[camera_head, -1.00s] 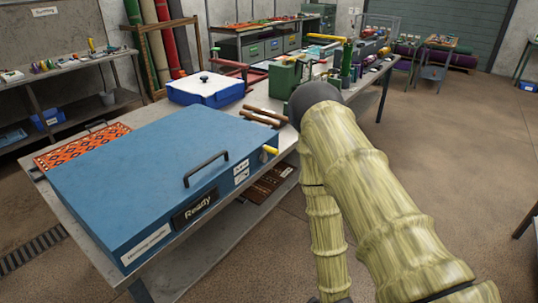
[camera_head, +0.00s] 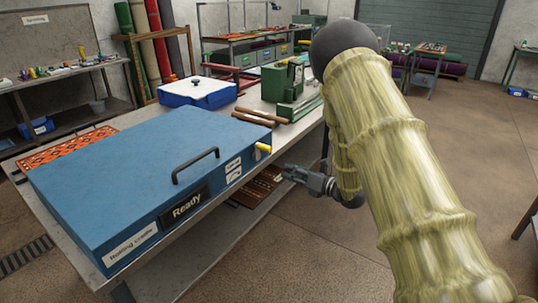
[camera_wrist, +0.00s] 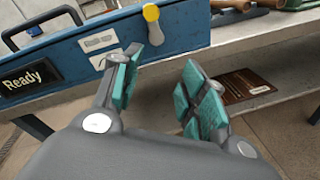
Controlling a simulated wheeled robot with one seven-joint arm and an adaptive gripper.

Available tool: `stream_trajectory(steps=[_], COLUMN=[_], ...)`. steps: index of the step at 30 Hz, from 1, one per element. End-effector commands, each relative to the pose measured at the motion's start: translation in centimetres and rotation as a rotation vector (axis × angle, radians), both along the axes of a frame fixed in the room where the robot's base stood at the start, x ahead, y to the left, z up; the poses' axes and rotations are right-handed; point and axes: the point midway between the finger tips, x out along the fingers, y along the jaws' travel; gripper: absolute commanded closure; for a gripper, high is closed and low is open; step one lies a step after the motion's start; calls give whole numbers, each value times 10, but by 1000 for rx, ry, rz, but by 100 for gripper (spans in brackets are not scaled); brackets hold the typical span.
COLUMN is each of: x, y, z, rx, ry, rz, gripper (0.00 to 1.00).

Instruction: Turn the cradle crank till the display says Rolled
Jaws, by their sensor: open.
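The blue rolling cradle (camera_head: 140,165) lies on the workbench, and its front display (camera_head: 185,205) reads "Ready". A yellow crank knob (camera_head: 263,148) sticks out near the right end of its front face. The knob also shows in the wrist view (camera_wrist: 151,13), beyond and above my fingers. My gripper (camera_head: 287,170) is in front of the bench, a little below and right of the knob. In the wrist view my gripper (camera_wrist: 165,85) is open and empty, with teal pads apart. It does not touch the knob.
A black handle (camera_head: 195,165) stands out on the cradle. Wooden rollers (camera_head: 262,116) and a green machine (camera_head: 283,80) are behind it on the bench (camera_head: 300,128). A patterned rug (camera_head: 70,150) lies at the left. Floor in front is clear.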

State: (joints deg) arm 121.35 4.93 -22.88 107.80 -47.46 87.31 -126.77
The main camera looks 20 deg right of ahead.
Motion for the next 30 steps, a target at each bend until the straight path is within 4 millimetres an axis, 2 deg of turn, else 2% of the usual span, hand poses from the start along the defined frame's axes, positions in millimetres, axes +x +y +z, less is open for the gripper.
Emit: stream_trajectory(steps=[3,9,14,30], x=[10,15,23,86], y=[-5,-7,-1,49], z=[27,49,53,53], rx=[-122,-222,-232,-229], ry=[-144,-262,-273,-270], rz=[67,121,125,124], gripper=[58,58,58,58])
